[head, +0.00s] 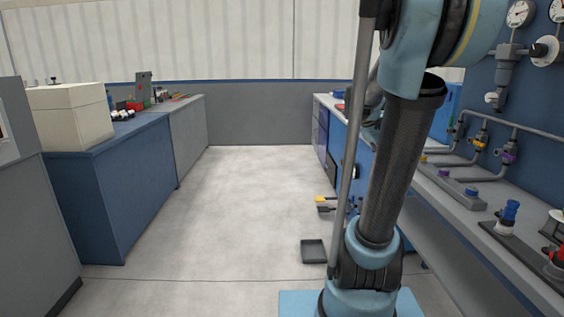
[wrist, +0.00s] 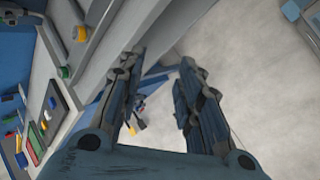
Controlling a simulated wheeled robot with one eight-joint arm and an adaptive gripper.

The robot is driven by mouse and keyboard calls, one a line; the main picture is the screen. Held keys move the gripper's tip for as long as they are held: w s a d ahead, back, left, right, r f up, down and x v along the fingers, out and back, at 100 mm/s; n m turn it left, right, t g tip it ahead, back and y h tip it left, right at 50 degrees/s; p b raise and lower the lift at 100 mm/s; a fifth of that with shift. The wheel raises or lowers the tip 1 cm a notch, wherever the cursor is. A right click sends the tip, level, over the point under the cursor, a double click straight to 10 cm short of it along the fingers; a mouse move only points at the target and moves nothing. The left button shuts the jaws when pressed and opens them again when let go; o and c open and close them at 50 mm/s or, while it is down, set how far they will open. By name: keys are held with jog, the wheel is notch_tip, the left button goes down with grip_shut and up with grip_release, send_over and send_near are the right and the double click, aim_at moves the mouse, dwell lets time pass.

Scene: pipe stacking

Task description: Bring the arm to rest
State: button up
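My gripper (wrist: 163,68) shows in the wrist view with its two dark fingers spread apart. Nothing is held between them; the floor shows through the gap. The gripper hangs beside the edge of a grey counter on its left. In the head view my light-blue and black arm (head: 395,165) stands upright at the right of the middle, and the gripper itself cannot be made out there.
A grey counter (head: 450,190) with pipes, valves and gauges runs along the right, close to my arm. A blue cabinet (head: 125,190) with a cream box (head: 68,117) stands at the left. A dark tray (head: 313,251) is low near my arm. The floor (head: 235,200) between is clear.

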jog(key=s+a+f+m+y, duration=0.3)
jog(key=s+a+f, duration=0.5)
jog(key=s, duration=0.3)
jog(key=s+a+f+m+y, duration=0.3)
jog(key=s+a+f+y, duration=0.1)
jog(key=s+a+f, duration=0.5)
jog(key=s+a, duration=0.1)
jog(key=s, duration=0.1)
jog(key=shift+s+a, duration=0.35)
